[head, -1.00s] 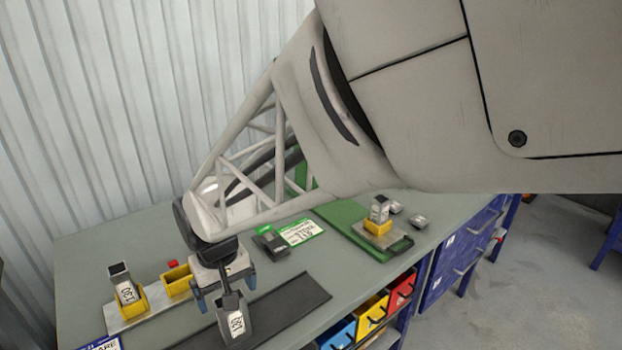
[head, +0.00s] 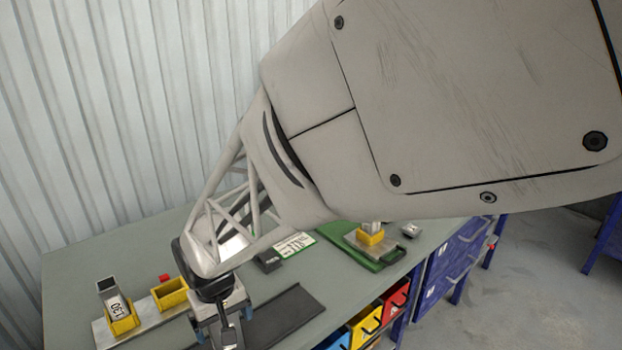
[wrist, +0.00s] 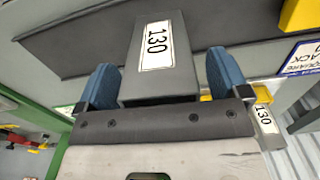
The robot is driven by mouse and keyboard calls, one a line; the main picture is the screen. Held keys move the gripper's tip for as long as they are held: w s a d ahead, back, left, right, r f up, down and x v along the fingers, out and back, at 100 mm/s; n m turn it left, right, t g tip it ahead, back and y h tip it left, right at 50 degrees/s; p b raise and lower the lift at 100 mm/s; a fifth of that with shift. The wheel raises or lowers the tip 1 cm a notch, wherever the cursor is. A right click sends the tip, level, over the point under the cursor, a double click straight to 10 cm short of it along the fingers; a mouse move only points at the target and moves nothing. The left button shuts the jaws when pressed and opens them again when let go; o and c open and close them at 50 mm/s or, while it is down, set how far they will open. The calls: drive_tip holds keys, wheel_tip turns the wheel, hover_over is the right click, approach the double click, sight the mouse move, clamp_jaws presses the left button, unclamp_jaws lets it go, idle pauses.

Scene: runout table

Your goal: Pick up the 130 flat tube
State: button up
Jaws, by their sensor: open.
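A dark grey tube with a white 130 label (wrist: 156,60) lies between the two blue fingertips of my gripper (wrist: 161,75) in the wrist view. The fingers stand one on each side of it, and narrow gaps seem to show, so it is not gripped. In the head view my gripper (head: 217,318) is low over the front of the table, and the tube (head: 229,338) shows just below it, partly hidden by the gripper.
A dark channel-like strip (head: 285,312) lies beside the gripper. An empty yellow holder (head: 170,293) and a red piece stand left of it. A green board (head: 385,262) with a yellow-held part is at the right. Coloured bins (head: 395,298) sit below the table edge.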

idle(0.4)
drive_tip(key=c, duration=1.1)
drive_tip(key=shift+r, duration=0.1)
drive_tip(key=s+d+r, duration=0.1)
drive_tip(key=s+d, duration=0.2)
drive_tip(key=s+d+r, duration=0.2)
drive_tip(key=s+d, duration=0.2)
drive_tip(key=s+d+r, duration=0.1)
drive_tip(key=s+d, duration=0.3)
drive_tip(key=shift+s+d+r, duration=0.1)
drive_tip(key=shift+s+r, duration=0.1)
drive_tip(key=shift+r, duration=0.2)
idle(0.6)
